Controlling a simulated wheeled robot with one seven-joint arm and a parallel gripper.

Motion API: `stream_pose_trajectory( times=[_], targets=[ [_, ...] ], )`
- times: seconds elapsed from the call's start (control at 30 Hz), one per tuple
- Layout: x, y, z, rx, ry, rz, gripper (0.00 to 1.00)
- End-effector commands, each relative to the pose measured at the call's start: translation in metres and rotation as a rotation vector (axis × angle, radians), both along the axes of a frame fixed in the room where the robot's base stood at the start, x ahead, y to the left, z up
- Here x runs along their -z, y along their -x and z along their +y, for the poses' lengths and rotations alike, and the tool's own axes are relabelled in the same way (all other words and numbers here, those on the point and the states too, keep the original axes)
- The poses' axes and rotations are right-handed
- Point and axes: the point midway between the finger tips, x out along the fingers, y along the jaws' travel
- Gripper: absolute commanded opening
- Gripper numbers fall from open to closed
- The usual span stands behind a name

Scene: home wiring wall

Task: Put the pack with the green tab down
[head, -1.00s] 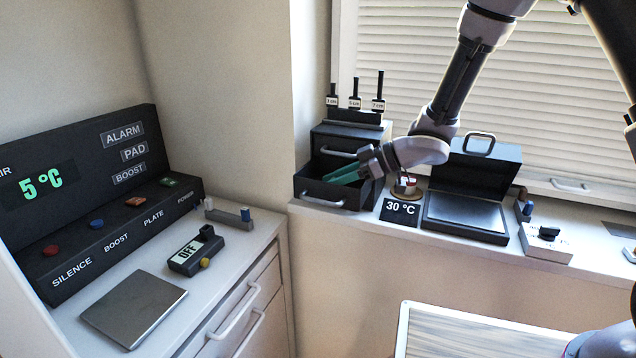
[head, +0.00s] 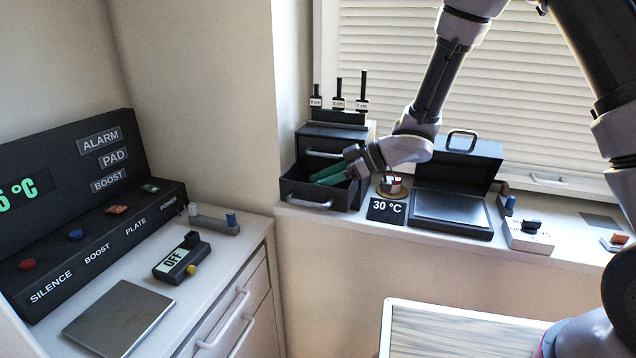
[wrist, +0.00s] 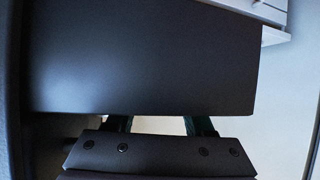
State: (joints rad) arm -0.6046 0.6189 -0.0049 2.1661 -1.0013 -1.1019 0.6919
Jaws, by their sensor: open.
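My gripper (head: 319,176) has dark green fingers, open, at the open dark drawer (head: 306,193) on the window sill. The fingers reach over or into the drawer; how deep I cannot tell. In the wrist view the fingertips (wrist: 160,124) show as two separated dark green strips, with a large dark flat surface (wrist: 140,60) beyond them. I see no pack between the fingers. I cannot make out a pack with a green tab in either view; the drawer's inside is largely hidden by my gripper and the drawer front.
Right of the drawer are a 30 °C display (head: 386,209), an open-lidded dark box (head: 452,207) and a white switch block (head: 528,236). A small item with an orange top (head: 616,239) lies far right. A control panel (head: 100,235) and grey plate (head: 118,318) are at left.

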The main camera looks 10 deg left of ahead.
Motion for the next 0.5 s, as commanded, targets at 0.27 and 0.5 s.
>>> stream_pose_trajectory(
  times=[0.27,0.5],
  targets=[
    [-0.027,-0.008,-0.05,0.008,0.0,-0.002,0.53],
    [-0.048,-0.012,-0.088,0.006,0.0,-0.002,0.53]
  ],
)
